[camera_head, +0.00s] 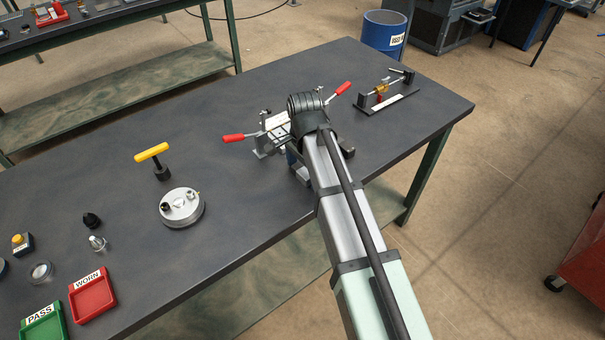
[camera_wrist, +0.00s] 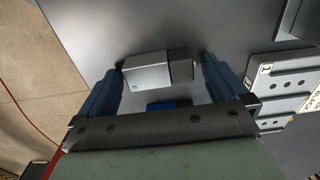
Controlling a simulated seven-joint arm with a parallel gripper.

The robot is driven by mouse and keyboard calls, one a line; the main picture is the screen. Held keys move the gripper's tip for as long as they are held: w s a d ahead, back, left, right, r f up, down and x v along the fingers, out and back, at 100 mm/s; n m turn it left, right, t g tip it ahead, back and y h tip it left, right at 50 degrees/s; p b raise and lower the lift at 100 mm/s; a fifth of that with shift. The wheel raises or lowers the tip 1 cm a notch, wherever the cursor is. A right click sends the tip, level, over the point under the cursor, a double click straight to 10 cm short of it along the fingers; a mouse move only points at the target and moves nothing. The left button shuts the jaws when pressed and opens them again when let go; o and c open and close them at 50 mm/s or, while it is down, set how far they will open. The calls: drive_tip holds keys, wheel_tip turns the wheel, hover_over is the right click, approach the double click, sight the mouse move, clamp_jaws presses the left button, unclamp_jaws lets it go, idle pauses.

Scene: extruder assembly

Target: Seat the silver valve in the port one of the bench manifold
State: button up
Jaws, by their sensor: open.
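A small silver fitting (camera_head: 97,242) also stands on the bench at the left. A round silver body with fittings on top (camera_head: 182,208) sits left of my arm. In the head view my arm hides the fingertips and the block.
A labelled plate with holes (camera_wrist: 285,82) is right of my fingers. A yellow T-handle tool (camera_head: 153,153), red tray (camera_head: 92,295) and green tray (camera_head: 43,322) are at left. A small stand (camera_head: 385,95) is behind.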

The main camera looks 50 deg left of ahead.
drive_tip(key=c, duration=1.1)
